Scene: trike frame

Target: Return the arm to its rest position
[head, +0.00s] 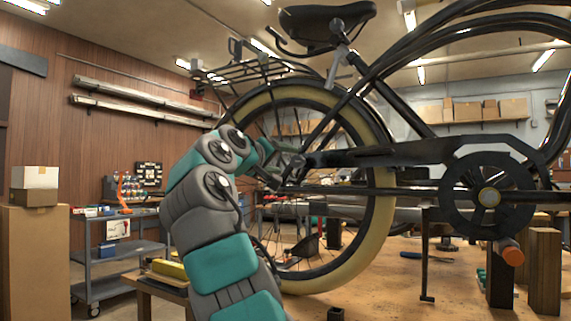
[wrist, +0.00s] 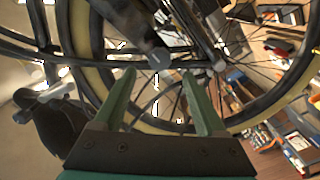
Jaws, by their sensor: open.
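My grey and teal arm (head: 222,262) rises from the bottom of the head view and bends in front of the rear wheel. My gripper (wrist: 160,78) shows its two teal fingers spread apart in the wrist view, with nothing held between them. The rear wheel (head: 377,235) has a cream tyre and dark spokes. Beyond the fingertips, a round grey axle end (wrist: 159,58) and dark frame bars show at the hub. I cannot tell the exact gap between the fingers and the hub. In the head view the gripper is hard to make out against the wheel.
The trike frame, with its black saddle (head: 318,24) and chainring (head: 489,196), fills the right side above a wooden workbench (head: 392,285). Wooden blocks (head: 545,270) stand on the bench. A grey cart (head: 115,262) and cardboard boxes (head: 38,245) stand at left.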

